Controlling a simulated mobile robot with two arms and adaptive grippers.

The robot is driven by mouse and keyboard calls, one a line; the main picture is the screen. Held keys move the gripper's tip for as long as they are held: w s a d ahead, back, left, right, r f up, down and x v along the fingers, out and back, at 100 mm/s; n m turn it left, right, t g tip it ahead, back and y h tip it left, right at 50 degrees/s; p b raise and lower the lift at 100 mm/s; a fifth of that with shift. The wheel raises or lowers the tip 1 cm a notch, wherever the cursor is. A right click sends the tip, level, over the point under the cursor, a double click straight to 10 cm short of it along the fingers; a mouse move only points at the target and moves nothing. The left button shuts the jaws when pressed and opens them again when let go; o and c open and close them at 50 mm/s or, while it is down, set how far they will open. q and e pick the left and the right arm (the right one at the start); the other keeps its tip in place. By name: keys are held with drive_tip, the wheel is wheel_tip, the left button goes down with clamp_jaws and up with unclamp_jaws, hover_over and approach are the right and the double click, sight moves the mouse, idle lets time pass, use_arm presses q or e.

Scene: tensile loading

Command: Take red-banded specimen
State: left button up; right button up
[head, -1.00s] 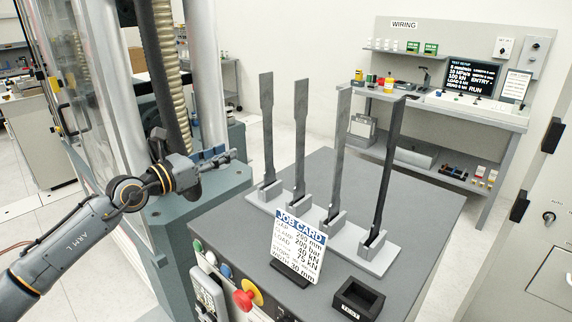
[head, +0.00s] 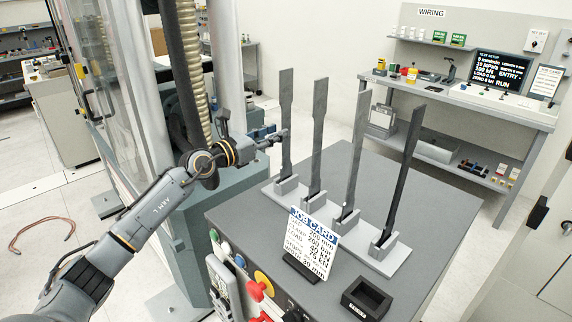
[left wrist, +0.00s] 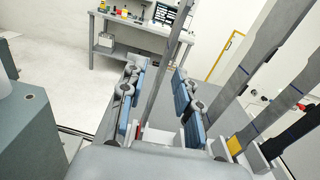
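Several flat dog-bone specimens stand upright in a row in a light grey rack (head: 302,203) in the head view. My left gripper (head: 277,138) is at the leftmost specimen (head: 287,112), around its middle height. In the left wrist view my open left gripper (left wrist: 160,68) has one finger on either side of this specimen (left wrist: 165,78). A small red patch (left wrist: 141,131) shows low by this specimen; a yellow patch (left wrist: 234,145) shows low by its neighbour. Contact between fingers and specimen cannot be told. My right gripper is not in view.
A job card (head: 313,244) and a small black tray (head: 366,298) stand in front of the rack on the grey cabinet top (head: 247,210). The testing machine's columns (head: 222,65) rise at the left. The other specimens stand close on the right.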

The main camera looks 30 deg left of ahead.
sight(286, 126)
use_arm(q)
drive_tip(key=x, duration=0.2)
drive_tip(key=p+x, duration=0.1)
drive_tip(key=x, duration=0.1)
drive_tip(key=shift+s+d+r, duration=0.15)
drive_tip(key=shift+d+r, duration=0.05)
drive_tip(key=shift+w+d+f, duration=0.15)
drive_tip(key=shift+w, duration=0.2)
drive_tip(key=shift+s, duration=0.1)
drive_tip(key=shift+c, duration=0.4)
clamp_jaws()
drive_tip(key=shift+r, duration=0.25)
